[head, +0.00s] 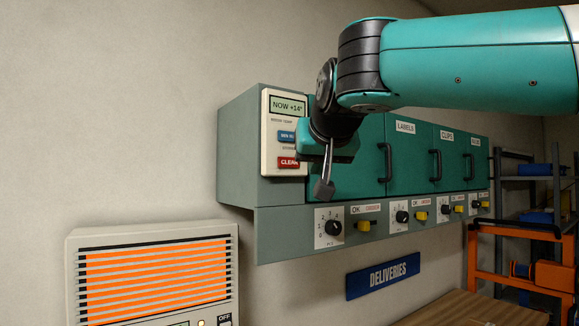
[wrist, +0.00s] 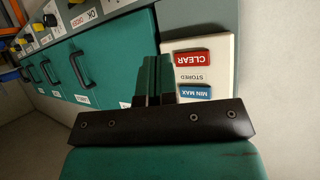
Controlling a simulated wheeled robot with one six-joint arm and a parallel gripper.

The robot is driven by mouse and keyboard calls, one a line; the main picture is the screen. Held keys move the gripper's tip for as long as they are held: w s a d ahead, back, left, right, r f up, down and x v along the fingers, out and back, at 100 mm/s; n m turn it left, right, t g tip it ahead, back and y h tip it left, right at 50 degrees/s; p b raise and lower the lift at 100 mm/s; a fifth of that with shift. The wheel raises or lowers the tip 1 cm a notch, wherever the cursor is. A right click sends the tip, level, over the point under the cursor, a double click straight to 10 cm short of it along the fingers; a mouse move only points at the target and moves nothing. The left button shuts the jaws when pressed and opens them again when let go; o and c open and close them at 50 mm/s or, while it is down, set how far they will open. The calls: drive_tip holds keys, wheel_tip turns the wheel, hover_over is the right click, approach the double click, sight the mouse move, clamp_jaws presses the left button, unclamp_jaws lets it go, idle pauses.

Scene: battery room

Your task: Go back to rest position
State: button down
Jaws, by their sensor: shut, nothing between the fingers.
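My gripper (head: 324,188) is in front of the left end of the wall cabinet (head: 237,165) in the head view, pointing down. In the wrist view my gripper (wrist: 153,70) shows with its fingers together and nothing between them. The fingers appear beside the thermometer panel (head: 284,104), which reads "NOW +14°". The panel's red CLEAR button (wrist: 193,58) and blue MIN MAX button (wrist: 193,92) show in the wrist view. My gripper partly covers both buttons in the head view. I cannot tell whether the fingers touch anything.
The teal doors have black handles (head: 436,165), with knobs (head: 335,227) and yellow switches below. An orange-glowing heater (head: 155,275) stands lower left. A blue DELIVERIES sign (head: 383,276) is below the cabinet, above a wooden surface (head: 470,309). Shelving and an orange frame (head: 510,274) stand right.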

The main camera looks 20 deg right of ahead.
idle(0.7)
drive_tip(key=s+a+f+n+g+y+b, duration=0.2)
drive_tip(key=s+f+n+g, duration=0.15)
drive_tip(key=f, duration=0.65)
drive_tip(key=s+a+f+n+g+y+b, duration=0.15)
drive_tip(key=s+f, duration=0.35)
drive_tip(key=f, duration=0.6)
drive_tip(key=s+f+n+g+y+b, duration=0.1)
drive_tip(key=s+f+g, duration=0.2)
drive_tip(key=s+f, duration=0.5)
drive_tip(key=s+a+f+n+g+y+b, duration=0.1)
drive_tip(key=s+f+n+g, duration=0.1)
drive_tip(key=s+f+g, duration=0.2)
drive_tip(key=s+f, duration=0.3)
drive_tip(key=s, duration=0.5)
drive_tip(key=shift+a+f+n, duration=0.25)
drive_tip(key=shift+f+n, duration=0.05)
drive_tip(key=shift+f, duration=0.05)
